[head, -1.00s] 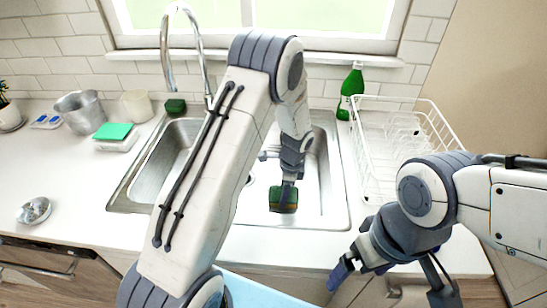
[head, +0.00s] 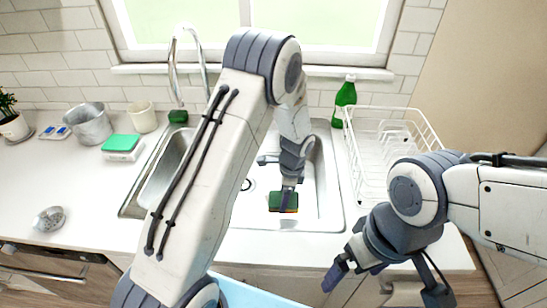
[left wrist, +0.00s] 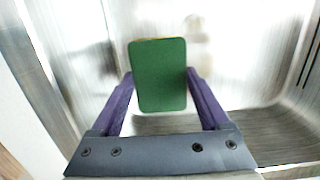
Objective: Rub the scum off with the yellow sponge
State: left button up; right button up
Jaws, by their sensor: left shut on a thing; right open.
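My left gripper (head: 287,192) is shut on a sponge (head: 276,200), held over the right basin of the steel sink (head: 325,185). The sponge has a dark green face and a thin yellow-orange edge at its lower side. In the left wrist view the green face of the sponge (left wrist: 160,90) fills the space between the purple fingers of my left gripper (left wrist: 160,78), with a yellow sliver at its top edge. I cannot tell whether it touches the basin. No scum is clear; the basin is blurred in the wrist view. My right gripper (head: 335,274) is open and empty in front of the counter.
A faucet (head: 174,60) rises behind the sink. A dark green block (head: 178,117) sits at its back edge. A green bottle (head: 345,102) and white dish rack (head: 375,170) stand right. A metal pot (head: 90,126), cream cup (head: 141,117) and small metal dish (head: 49,219) stand left.

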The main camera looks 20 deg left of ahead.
pick_arm(q)
jog(key=shift+r+p, duration=0.8)
jog(key=shift+r, duration=0.4)
